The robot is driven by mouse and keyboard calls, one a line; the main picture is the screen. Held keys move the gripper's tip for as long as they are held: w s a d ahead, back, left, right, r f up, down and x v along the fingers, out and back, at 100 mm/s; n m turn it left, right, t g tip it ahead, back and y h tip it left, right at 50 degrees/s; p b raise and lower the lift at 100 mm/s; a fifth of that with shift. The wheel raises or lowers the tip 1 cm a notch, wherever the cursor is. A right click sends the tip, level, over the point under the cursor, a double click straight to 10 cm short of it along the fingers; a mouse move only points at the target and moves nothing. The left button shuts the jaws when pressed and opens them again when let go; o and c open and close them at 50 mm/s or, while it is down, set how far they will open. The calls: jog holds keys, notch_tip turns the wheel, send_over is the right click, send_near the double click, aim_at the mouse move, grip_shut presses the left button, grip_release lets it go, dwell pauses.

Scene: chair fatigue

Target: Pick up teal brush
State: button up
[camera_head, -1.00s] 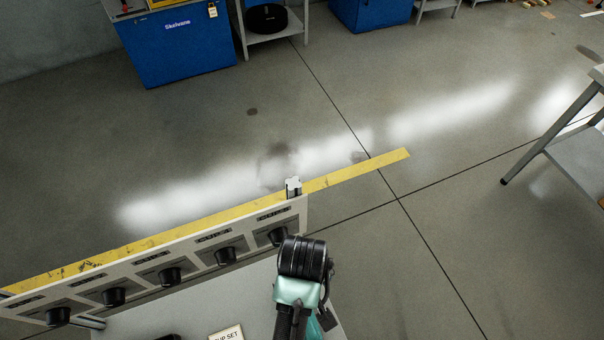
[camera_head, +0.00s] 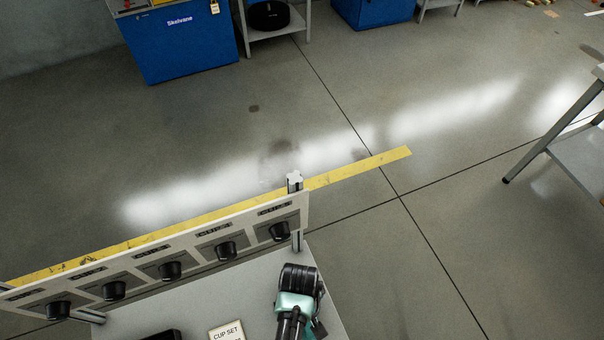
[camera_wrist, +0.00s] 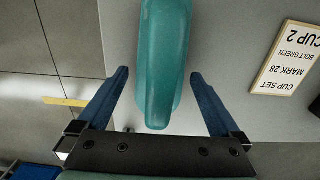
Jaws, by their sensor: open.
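The teal brush (camera_wrist: 163,60) shows in the wrist view as a smooth, rounded teal handle. Its tapered end points at my gripper's palm, and its other end runs out of the top of the picture. My gripper (camera_wrist: 159,73) is open, with one blue finger on each side of the handle. Gaps show between the handle and both fingers. In the head view I see my teal and black arm at the bottom, but I cannot make out the brush or the fingers there.
A grey worktop (camera_head: 220,285) lies below my arm. A panel with several black knobs (camera_head: 170,268) stands along its far edge. A "CUP SET" card (camera_head: 226,331) lies left of my arm and also shows in the wrist view (camera_wrist: 286,58). A dark object (camera_head: 160,336) lies left of the card.

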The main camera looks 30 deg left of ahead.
jog(key=shift+f, duration=0.45)
jog(key=c, duration=1.4)
jog(key=shift+r, duration=0.1)
notch_tip(320, 180, up, 10)
jog(key=shift+f+p, duration=0.1)
jog(key=shift+p, duration=0.4)
